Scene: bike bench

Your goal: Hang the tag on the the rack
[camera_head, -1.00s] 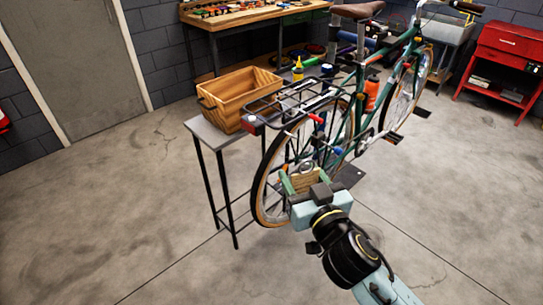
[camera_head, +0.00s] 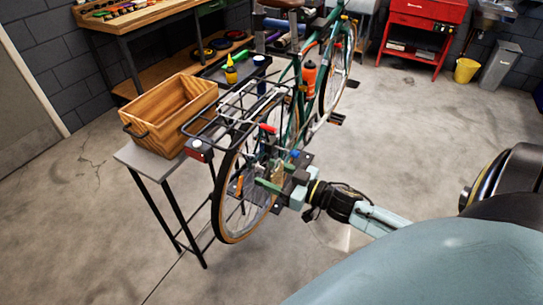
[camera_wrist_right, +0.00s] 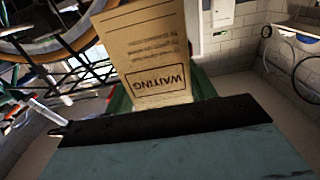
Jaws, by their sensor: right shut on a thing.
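The tag is a tan card printed "WAITING" (camera_wrist_right: 150,52), filling the upper middle of the right wrist view. My right gripper (camera_head: 272,176) is shut on it, with the green fingers on either side of the card. In the head view the tag is small and hard to make out among the spokes. The rack (camera_head: 236,112) is a black wire carrier over the bike's rear wheel. My right gripper is below the rack and to its right, close beside the rear wheel; I cannot tell if it touches the wheel. My left gripper is not in view.
A wooden crate (camera_head: 172,112) stands on a narrow grey table (camera_head: 134,158) left of the rack. The green bike (camera_head: 299,95) stands behind my gripper. A yellow bottle (camera_head: 230,72) is behind the rack. The floor at front left is clear.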

